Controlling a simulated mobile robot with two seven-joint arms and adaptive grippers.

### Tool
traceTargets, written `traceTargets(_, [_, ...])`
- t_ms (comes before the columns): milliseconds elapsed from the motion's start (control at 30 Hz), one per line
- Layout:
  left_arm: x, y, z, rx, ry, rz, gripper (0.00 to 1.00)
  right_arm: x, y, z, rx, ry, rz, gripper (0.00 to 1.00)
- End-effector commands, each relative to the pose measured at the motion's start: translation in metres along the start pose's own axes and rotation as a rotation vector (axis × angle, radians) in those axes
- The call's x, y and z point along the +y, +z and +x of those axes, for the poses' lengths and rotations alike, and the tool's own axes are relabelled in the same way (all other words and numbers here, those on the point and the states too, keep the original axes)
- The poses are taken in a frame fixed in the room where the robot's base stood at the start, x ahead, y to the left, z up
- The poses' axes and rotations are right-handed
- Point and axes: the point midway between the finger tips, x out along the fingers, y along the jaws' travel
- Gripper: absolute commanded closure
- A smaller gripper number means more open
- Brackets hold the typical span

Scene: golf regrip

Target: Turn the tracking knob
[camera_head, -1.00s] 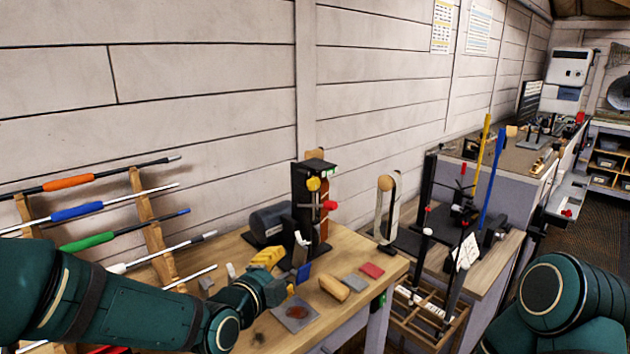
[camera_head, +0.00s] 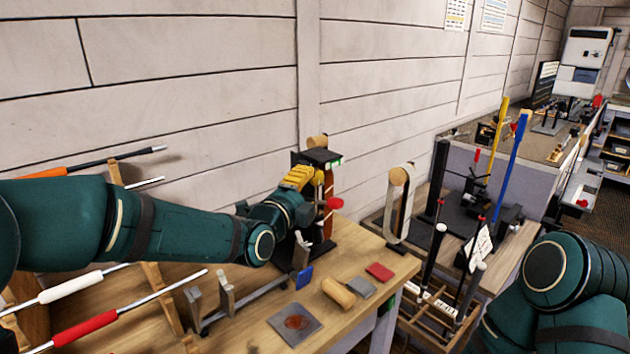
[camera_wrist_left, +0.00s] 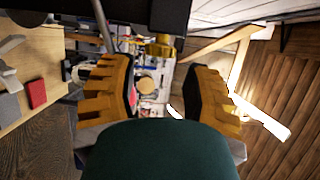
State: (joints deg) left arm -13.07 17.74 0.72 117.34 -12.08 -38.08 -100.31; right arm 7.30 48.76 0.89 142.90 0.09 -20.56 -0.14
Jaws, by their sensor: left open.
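The belt sander (camera_head: 322,157), a black upright machine with a brown belt, stands at the back of the bench. A red knob (camera_head: 334,203) sticks out of its right side. My left gripper (camera_head: 300,178) is at the sander's upper left, its yellow fingers in front of the spot where a yellow knob sits; that knob is hidden in the head view. In the left wrist view my gripper (camera_wrist_left: 156,95) is open, with a gap between its fingers. A yellow knob-like part (camera_wrist_left: 160,47) shows beyond the fingers, below a black body; I cannot tell whether they touch it. My right gripper is out of view.
The bench (camera_head: 355,255) holds a grey plate (camera_head: 295,322), a wooden cylinder (camera_head: 338,292), and red (camera_head: 379,271) and blue (camera_head: 304,277) blocks. A second belt unit (camera_head: 399,205) stands to the right. Club shafts lie on a rack at left.

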Motion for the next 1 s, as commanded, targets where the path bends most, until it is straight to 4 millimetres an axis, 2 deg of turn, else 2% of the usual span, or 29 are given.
traceTargets(100, [0.001,0.0,0.021,0.0,0.001,-0.001,0.51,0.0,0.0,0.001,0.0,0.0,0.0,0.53])
traceTargets(300, [0.001,0.0,0.042,0.0,0.001,0.0,0.51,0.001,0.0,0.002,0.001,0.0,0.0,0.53])
traceTargets(667, [0.0,0.0,0.048,0.0,0.0,0.0,0.51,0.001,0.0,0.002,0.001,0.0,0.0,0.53])
traceTargets(700, [0.0,0.0,0.048,0.0,0.0,0.0,0.49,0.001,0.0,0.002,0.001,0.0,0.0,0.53])
traceTargets(833, [0.0,0.0,0.047,0.0,0.0,0.0,0.94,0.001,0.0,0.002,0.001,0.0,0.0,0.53])
traceTargets(867, [0.0,0.0,0.047,0.0,0.0,0.0,1.0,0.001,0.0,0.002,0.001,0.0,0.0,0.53])
traceTargets(1000, [0.0,0.0,0.047,0.0,0.0,0.0,1.0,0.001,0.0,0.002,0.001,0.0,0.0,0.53])
